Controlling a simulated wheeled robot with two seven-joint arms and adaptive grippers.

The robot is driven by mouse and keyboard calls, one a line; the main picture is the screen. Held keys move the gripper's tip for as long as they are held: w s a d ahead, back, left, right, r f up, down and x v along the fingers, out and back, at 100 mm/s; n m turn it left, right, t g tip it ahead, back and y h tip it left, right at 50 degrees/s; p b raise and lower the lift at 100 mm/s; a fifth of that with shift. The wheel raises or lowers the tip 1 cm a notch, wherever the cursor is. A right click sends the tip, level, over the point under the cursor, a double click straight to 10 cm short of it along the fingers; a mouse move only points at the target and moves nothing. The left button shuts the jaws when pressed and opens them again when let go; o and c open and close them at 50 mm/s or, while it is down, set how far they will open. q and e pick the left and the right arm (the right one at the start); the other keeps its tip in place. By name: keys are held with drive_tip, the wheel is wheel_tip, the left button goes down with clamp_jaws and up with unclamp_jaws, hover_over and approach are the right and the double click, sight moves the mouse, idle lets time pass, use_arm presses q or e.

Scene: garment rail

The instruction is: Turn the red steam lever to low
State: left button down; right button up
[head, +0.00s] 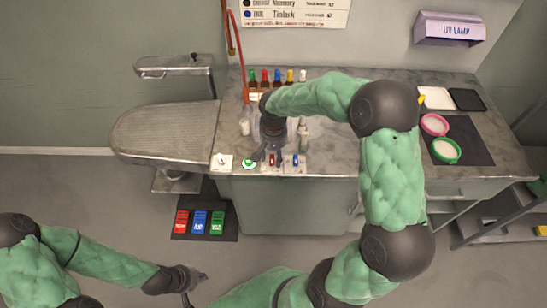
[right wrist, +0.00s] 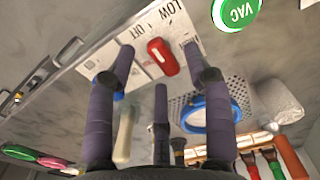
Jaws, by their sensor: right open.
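The red steam lever (right wrist: 163,57) sits on a white label plate (right wrist: 150,40) in the right wrist view, with the word LOW printed near it. It also shows small at the counter's front edge in the head view (head: 271,160). My right gripper (right wrist: 158,55) is open, its purple fingers spread on either side of the lever, with no clear contact. In the head view my right gripper (head: 270,152) hangs over the front edge by the lever. My left gripper (head: 192,281) is low over the floor at bottom left, far from the lever; its jaws are too small to read.
A green VAC button (right wrist: 237,12) is beside the plate. A blue lever (head: 295,160) stands to the red one's right in the head view. Several bottles (head: 277,77) line the back. A pressing board (head: 165,132) is at left; coloured pedals (head: 200,222) lie on the floor.

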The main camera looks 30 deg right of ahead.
drive_tip(key=shift+f, duration=0.5)
clamp_jaws()
drive_tip(key=m+b, duration=0.1)
drive_tip(key=m, duration=0.3)
drive_tip(key=shift+s+a+m, duration=0.1)
drive_tip(key=shift+m, duration=0.2)
drive_tip(key=shift+a+m+b, duration=0.1)
drive_tip(key=shift+m+b, duration=0.25)
drive_tip(key=shift+m, duration=1.75)
